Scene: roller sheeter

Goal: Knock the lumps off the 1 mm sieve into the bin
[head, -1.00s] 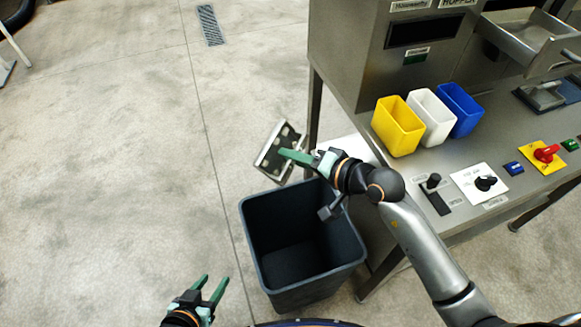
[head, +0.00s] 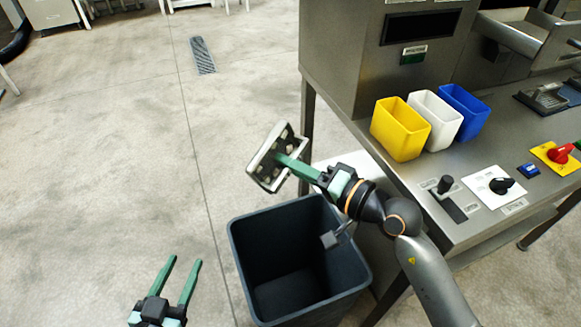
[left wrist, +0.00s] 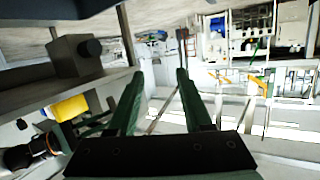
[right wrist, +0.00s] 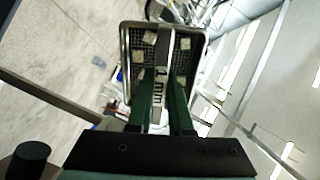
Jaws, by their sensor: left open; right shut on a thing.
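The 1 mm sieve (head: 254,166) is a rectangular metal-framed mesh. My right gripper (head: 283,160) is shut on it, and it appears tilted, beyond the far rim of the dark grey bin (head: 275,245) in the head view. In the right wrist view the sieve (right wrist: 126,70) shows a "1 mm" label between my fingers and several pale lumps (right wrist: 150,38) on its mesh. The part behind the fingers is hidden. The bin stands on the floor, and the visible part of its inside looks empty. My left gripper (head: 184,262) is open and empty, left of the bin.
A steel machine bench (head: 470,225) stands to the right, with a yellow tub (head: 400,130), a white tub (head: 436,120) and a blue tub (head: 464,112). Knobs and switches line its front. The concrete floor on the left is clear around a drain grate (head: 202,55).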

